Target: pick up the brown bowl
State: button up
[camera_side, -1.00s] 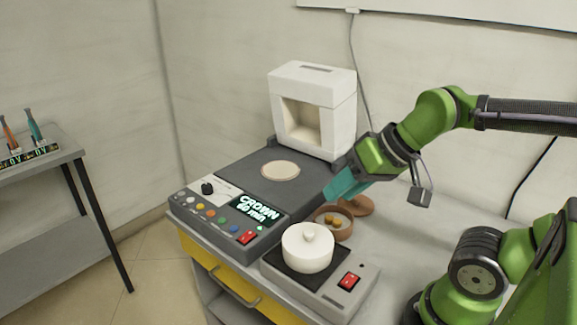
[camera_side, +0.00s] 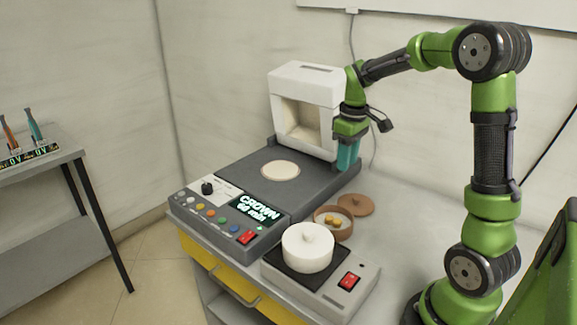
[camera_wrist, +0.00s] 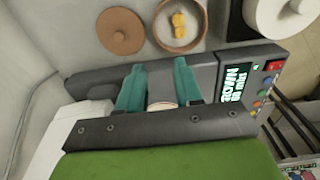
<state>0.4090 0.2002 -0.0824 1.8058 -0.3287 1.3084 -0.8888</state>
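The brown bowl (camera_side: 347,232) stands upright on the table behind the white pot, with yellow-brown pieces inside. In the wrist view the bowl (camera_wrist: 197,40) is at the top centre, beyond my fingertips. My gripper (camera_side: 347,158) points down above the right edge of the grey machine, behind and above the bowl. In the wrist view its teal fingers (camera_wrist: 158,70) are apart, with nothing held between them.
A white lidded pot (camera_side: 308,250) sits on a hot plate (camera_side: 352,297) just in front of the bowl. The grey machine (camera_side: 235,168) with a control panel lies to the left. A white box-shaped unit (camera_side: 312,84) stands behind it. Table space right of the bowl is clear.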

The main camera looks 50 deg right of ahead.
jog(key=f+n, duration=0.1)
jog(key=f, duration=0.2)
jog(key=f+n, duration=0.1)
jog(key=f, duration=0.6)
jog(key=shift+w+d+f+n, duration=0.15)
jog(key=shift+d+n, duration=0.15)
jog(key=shift+n, duration=0.1)
jog(key=shift+w+d+f, duration=0.1)
jog(key=shift+w+f, duration=0.1)
jog(key=shift+f, duration=1.2)
jog(key=shift+w+d+f, duration=0.1)
jog(key=shift+w+f, duration=0.1)
jog(key=shift+f, duration=1.15)
grip_shut()
